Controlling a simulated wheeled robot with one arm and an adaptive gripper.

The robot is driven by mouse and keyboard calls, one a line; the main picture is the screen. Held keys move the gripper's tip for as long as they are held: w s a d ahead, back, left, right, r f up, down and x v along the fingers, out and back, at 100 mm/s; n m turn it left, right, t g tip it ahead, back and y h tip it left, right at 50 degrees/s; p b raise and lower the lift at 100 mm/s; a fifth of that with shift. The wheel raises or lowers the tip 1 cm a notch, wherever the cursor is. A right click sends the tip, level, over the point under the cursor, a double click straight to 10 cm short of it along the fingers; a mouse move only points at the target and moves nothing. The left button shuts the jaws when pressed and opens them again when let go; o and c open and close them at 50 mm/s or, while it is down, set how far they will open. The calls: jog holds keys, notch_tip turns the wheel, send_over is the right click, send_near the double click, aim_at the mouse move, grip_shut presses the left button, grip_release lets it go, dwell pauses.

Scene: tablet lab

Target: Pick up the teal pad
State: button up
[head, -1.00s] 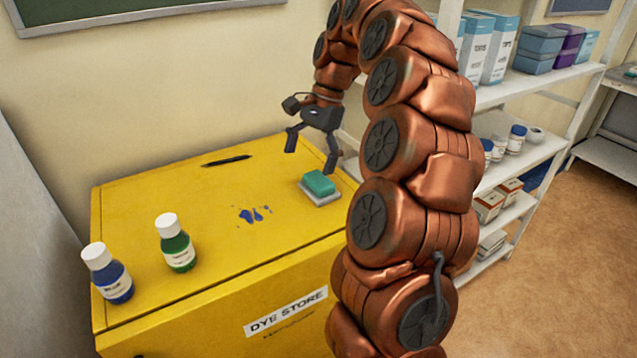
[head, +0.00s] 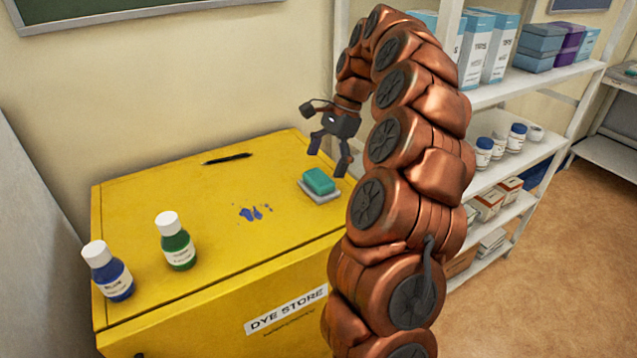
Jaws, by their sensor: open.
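The teal pad (head: 319,181) lies on a small pale grey base (head: 322,197) near the right side of the yellow cabinet top (head: 215,205). My gripper (head: 328,163) is open and empty. It hangs above and just behind the pad, with its fingers pointing down. The fingertips look apart from the pad.
Blue splashes (head: 255,213) mark the cabinet top left of the pad. A black pen (head: 228,159) lies at the back. A blue bottle (head: 107,272) and a green bottle (head: 176,241) stand at the front left. White shelves (head: 530,160) with boxes and jars stand to the right.

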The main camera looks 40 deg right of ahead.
aim_at(320, 176)
jog(key=shift+p+x, duration=0.7)
jog(key=shift+x, duration=1.2)
jog(key=shift+d, duration=0.15)
jog(key=c, duration=1)
jog(key=shift+w, duration=0.1)
jog(key=shift+r+b, duration=0.9)
jog(key=shift+r, duration=0.85)
jog(key=s+a+b, duration=0.1)
jog(key=s+a, duration=0.1)
jog(key=s, duration=0.2)
jog(key=s+a+r+b, duration=0.1)
jog(key=s+a+b, duration=0.1)
jog(key=s, duration=0.3)
jog(key=s+a+b, duration=0.2)
jog(key=s+a, duration=0.1)
jog(key=s, duration=0.2)
jog(key=shift+a+r, duration=0.2)
jog(key=shift+a, duration=0.2)
